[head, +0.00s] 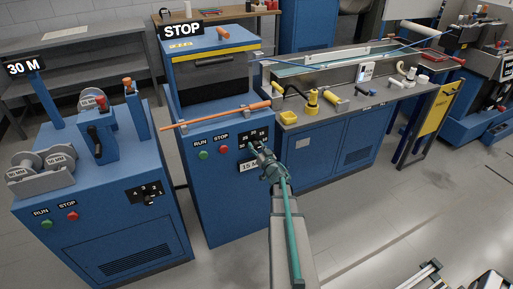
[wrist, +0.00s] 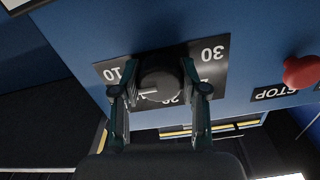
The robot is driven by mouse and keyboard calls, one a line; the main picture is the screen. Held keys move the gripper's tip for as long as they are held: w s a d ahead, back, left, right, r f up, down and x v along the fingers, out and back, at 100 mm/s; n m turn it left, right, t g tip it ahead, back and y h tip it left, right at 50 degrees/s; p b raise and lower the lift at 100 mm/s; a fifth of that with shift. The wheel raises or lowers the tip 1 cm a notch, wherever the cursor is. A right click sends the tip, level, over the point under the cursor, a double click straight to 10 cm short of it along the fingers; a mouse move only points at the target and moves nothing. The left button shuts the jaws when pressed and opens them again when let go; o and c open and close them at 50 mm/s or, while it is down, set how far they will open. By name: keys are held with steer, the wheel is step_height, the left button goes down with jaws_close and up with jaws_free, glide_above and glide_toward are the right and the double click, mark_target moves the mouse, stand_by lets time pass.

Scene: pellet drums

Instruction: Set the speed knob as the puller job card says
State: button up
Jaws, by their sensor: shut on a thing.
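The speed knob (wrist: 158,82) is dark and round, on a black dial plate (wrist: 217,60) that the wrist view shows upside down. The numbers 10 and 30 read clearly there; others are partly hidden by my fingers and the knob. A pale pointer line on the knob points left in that view. My gripper (wrist: 160,92) is shut on the knob, one finger on each side. In the head view my gripper (head: 258,148) is at the front of the middle blue cabinet (head: 225,205) and hides the knob. A white label starting "15" (head: 248,167) is partly covered by my gripper.
The red STOP button (wrist: 301,71) is beside the dial; green RUN (head: 203,155) is further left in the head view. An orange rod (head: 220,114) crosses above the panel. A left cabinet carries a "30 M" sign (head: 23,68). Open floor lies in front.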

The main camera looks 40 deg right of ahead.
steer(key=shift+n, duration=0.3)
steer(key=n+b, duration=0.2)
steer(key=n, duration=0.2)
steer(key=shift+f+b, duration=0.1)
steer(key=shift+b, duration=0.25)
steer(key=shift+n+b, duration=0.95)
steer(key=shift+n, duration=1.05)
steer(key=o, duration=1.1)
steer(key=shift+o, duration=0.2)
